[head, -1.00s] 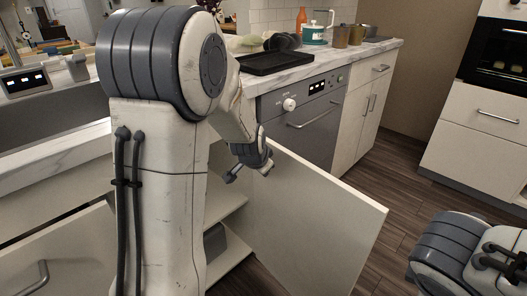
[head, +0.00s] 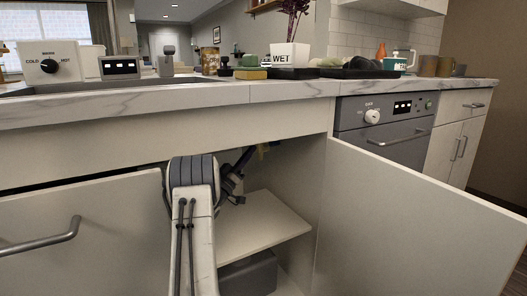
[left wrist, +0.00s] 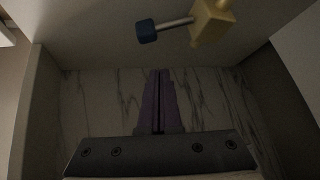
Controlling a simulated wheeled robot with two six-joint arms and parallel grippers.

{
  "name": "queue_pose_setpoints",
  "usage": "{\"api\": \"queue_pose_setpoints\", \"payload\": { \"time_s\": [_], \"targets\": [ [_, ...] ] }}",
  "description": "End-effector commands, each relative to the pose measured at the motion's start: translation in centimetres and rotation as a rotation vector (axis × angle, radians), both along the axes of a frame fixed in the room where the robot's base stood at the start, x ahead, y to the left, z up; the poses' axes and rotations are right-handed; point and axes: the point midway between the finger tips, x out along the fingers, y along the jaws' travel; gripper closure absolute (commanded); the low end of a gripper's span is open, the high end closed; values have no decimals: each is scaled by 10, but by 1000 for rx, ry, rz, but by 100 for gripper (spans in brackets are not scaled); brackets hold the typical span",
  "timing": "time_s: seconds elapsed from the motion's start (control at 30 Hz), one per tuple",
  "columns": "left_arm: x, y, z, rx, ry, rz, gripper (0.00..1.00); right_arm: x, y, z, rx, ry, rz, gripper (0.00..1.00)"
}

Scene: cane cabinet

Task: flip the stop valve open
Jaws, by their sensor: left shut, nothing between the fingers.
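The stop valve (left wrist: 212,24) is a brass-yellow body with a thin metal stem and a dark blue end (left wrist: 147,31), at the top of the left wrist view. In the head view a small yellowish bit of the valve (head: 263,151) shows under the top of the open cabinet. My left gripper (head: 249,153) reaches into the cabinet close to it. In the left wrist view its fingers (left wrist: 159,75) are together and empty, below the blue end, with a visible gap. My right gripper is out of view.
The countertop edge (head: 250,95) runs above the opening.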

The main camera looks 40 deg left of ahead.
Motion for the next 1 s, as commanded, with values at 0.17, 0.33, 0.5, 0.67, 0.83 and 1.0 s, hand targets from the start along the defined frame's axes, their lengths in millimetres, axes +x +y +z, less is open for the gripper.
{"api": "queue_pose_setpoints", "payload": {
  "time_s": [0.17, 0.33, 0.5, 0.67, 0.83, 1.0],
  "targets": [
    [-1, -7, 3, -89, -38, -118, 100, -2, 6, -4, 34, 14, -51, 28],
    [9, -10, 10, -101, -42, -140, 100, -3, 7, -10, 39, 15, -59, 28],
    [35, -12, 26, -98, -45, -139, 100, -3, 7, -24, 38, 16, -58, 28],
    [62, -15, 45, -99, -45, -138, 100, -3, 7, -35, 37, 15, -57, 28],
    [83, -16, 58, -102, -43, -137, 100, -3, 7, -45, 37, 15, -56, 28],
    [77, -24, 33, -105, -39, -136, 100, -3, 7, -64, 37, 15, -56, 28]
  ]
}}
